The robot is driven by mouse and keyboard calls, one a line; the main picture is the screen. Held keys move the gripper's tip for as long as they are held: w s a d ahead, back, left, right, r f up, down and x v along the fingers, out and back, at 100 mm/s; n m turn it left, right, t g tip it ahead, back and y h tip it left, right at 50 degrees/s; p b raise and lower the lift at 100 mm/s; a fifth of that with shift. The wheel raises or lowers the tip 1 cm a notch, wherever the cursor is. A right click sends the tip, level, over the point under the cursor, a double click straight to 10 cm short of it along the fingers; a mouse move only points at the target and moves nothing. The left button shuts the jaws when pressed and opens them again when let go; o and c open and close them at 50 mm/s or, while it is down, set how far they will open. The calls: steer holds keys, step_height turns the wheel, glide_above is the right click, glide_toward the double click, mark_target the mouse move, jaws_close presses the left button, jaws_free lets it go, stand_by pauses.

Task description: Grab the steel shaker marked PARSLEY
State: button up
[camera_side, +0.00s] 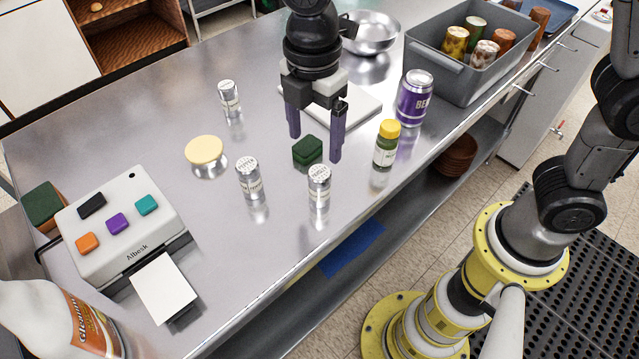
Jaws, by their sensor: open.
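Three small steel shakers with pale labels stand upright on the steel counter: one at the back left (229,99), one in the middle (249,179) and one nearer the front edge (319,187). Their label words are too small to read surely, so I cannot tell which is marked PARSLEY. My gripper (315,148) points down, open and with nothing held. Its two purple-grey fingers appear on either side of a dark green block (308,151) in the picture; I cannot tell their exact height. The front shaker stands just in front of the right fingertip.
A yellow-capped jar (386,144) and a purple can (414,98) stand right of my gripper. A grey bin (450,81) holds several cans. A metal bowl (371,34) is behind. A yellow-topped item (205,155) and a button device (122,220) are left.

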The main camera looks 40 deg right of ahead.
mark_target(317, 174)
step_height(317, 174, down, 8)
steer(key=shift+s+d+f, duration=0.1)
steer(key=shift+d+f, duration=0.15)
steer(key=shift+f, duration=1.2)
steer(key=shift+d+f, duration=0.15)
steer(key=shift+f, duration=1.15)
steer(key=shift+c, duration=0.3)
steer(key=shift+r, duration=0.1)
jaws_close()
